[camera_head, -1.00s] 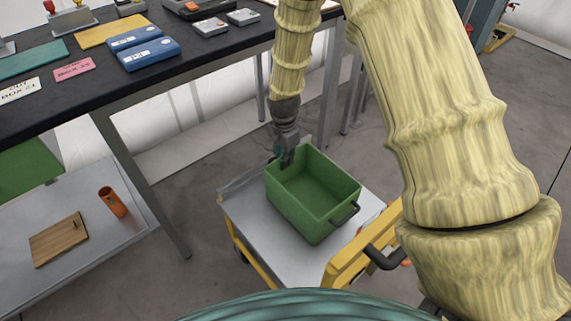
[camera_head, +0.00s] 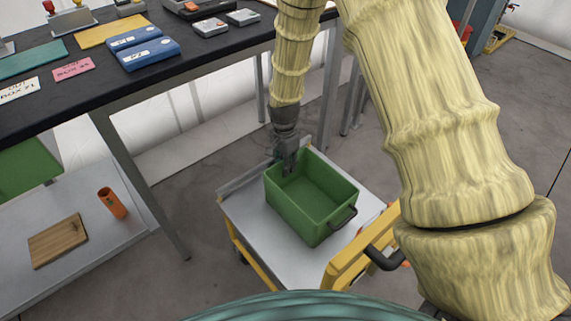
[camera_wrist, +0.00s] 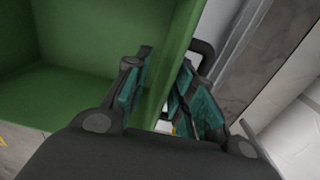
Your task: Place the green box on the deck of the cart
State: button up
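The green box (camera_head: 312,205) is an open bin with a dark handle on its near right side. It is over the grey deck (camera_head: 250,222) of the cart and looks about level; I cannot tell whether its base fully touches the deck. My gripper (camera_head: 287,167) is at the box's far left wall, pointing down. In the wrist view, my gripper (camera_wrist: 163,90) has one teal-padded finger inside the box (camera_wrist: 90,45) and one outside, with the wall pinched between them. The fingertips' contact is partly hidden.
The cart's yellow push frame (camera_head: 350,262) is at the near right. A black-topped workbench (camera_head: 60,95) with blue cases and cards stands at the left. Its lower shelf (camera_head: 90,262) holds a wooden board and an orange cup. Bare deck shows left and in front of the box.

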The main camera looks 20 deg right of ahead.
jog(key=shift+r, duration=0.1)
notch_tip(320, 180, up, 12)
jog(key=shift+w+p, duration=0.15)
jog(key=shift+p, duration=1.1)
